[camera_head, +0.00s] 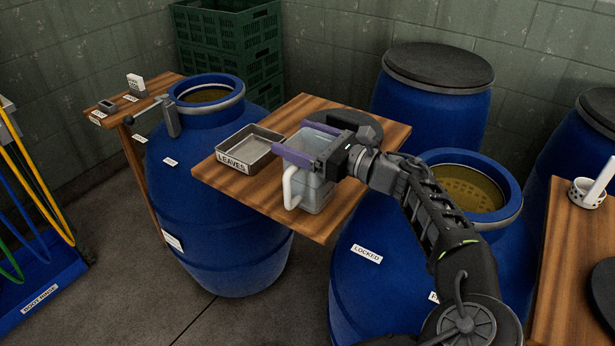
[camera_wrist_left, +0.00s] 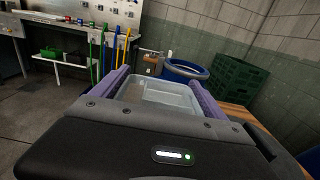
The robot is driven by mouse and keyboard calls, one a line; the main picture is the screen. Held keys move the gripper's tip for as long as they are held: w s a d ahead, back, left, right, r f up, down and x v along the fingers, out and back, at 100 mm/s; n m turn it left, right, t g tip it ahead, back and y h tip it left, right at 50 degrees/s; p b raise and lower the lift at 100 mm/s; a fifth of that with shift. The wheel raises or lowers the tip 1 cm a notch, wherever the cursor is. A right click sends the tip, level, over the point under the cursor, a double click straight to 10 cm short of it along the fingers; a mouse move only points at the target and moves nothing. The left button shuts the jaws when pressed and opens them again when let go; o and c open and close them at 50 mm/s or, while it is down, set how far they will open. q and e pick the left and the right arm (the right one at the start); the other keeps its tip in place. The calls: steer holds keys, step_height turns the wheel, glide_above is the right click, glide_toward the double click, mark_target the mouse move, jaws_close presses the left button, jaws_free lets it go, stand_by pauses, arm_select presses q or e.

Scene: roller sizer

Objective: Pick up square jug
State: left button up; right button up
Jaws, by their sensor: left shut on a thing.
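The square jug (camera_head: 314,193) is a clear, grey-tinted container with a white handle (camera_head: 289,187) at its left side. It is upright at the wooden board (camera_head: 330,233), near the front edge; I cannot tell whether its base touches the wood. My left gripper (camera_head: 292,138) is shut on the jug near its top, with one purple finger on each side. In the left wrist view, the jug's open top (camera_wrist_left: 158,95) shows between the fingers (camera_wrist_left: 158,74). My right gripper is not in view.
A metal tray labelled LEAVES (camera_head: 262,134) sits left of the jug. A dark round disc (camera_head: 366,124) lies behind the gripper. Blue barrels (camera_head: 215,190) stand around the board, one open at right (camera_head: 510,225). Green crates (camera_head: 232,50) are stacked behind.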

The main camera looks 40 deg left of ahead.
arm_select(q)
steer(key=c, duration=0.8)
steer(key=shift+r, duration=0.1)
steer(key=shift+r, duration=0.1)
step_height(320, 180, up, 10)
steer(key=shift+f+p, duration=0.1)
steer(key=shift+p, duration=0.55)
step_height(320, 180, up, 6)
steer(key=p, duration=0.5)
steer(key=shift+f+p, duration=0.2)
steer(key=shift+p, duration=0.15)
